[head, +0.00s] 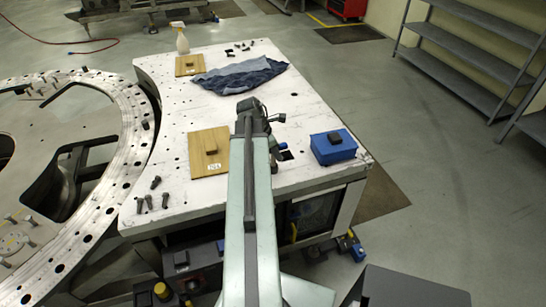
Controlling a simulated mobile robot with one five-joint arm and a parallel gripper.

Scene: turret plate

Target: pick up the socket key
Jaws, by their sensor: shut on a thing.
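My arm reaches over the white table and bends down near its front. My gripper (281,150) is small in the head view and partly hidden by my own arm. It is shut on a small dark thing (286,155), low over the white table top, between the wooden board and the blue box. This thing appears to be the socket key, but its shape is mostly hidden. I cannot tell whether it touches the table.
The blue box (333,151) with a dark block on top stands right of my gripper. A wooden board (207,166) with a small block lies left.

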